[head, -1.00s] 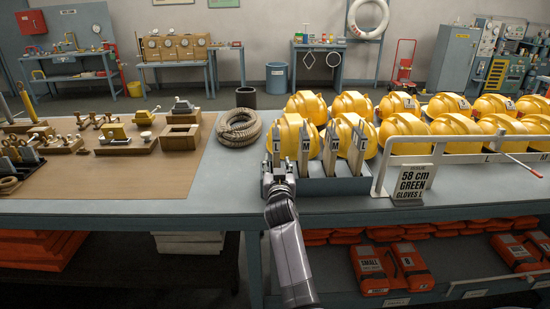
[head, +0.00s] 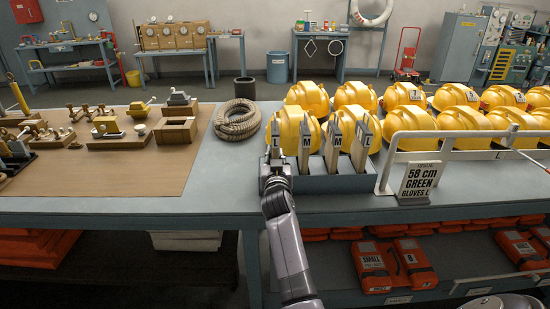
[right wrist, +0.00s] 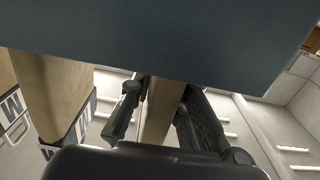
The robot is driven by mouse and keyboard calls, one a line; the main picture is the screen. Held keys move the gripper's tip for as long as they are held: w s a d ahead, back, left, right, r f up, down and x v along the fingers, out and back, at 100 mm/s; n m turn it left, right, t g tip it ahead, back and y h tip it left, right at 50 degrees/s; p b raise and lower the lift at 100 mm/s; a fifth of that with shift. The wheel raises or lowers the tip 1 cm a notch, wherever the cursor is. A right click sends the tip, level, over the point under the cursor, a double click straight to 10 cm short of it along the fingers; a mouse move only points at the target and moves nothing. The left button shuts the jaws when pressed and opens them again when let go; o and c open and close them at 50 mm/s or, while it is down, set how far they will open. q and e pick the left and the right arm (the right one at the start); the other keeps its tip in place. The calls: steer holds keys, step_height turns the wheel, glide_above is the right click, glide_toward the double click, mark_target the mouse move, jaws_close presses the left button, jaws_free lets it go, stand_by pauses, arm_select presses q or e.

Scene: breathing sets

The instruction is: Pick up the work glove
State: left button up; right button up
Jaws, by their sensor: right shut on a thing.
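A row of upright, flat tan work gloves stands in a grey-blue holder (head: 322,186) at the bench front, lettered L, M, M, L from left to right. My right gripper (head: 275,172) is shut on the leftmost work glove (head: 275,142), marked L, at the holder's left end. In the right wrist view, the tan lower part of this glove (right wrist: 159,108) runs between the two dark fingers of the right gripper (right wrist: 160,112). The holder fills the top there and hides part of the glove. I cannot tell whether the glove is clear of the holder. My left gripper is out of view.
Yellow helmets (head: 297,128) stand close behind the gloves. A white rail and a sign (head: 419,182) reading "58 cm GREEN GLOVES L" are on the right. A coiled rope (head: 237,119) lies left; the bench (head: 225,180) between is clear. Orange packs (head: 372,266) lie below.

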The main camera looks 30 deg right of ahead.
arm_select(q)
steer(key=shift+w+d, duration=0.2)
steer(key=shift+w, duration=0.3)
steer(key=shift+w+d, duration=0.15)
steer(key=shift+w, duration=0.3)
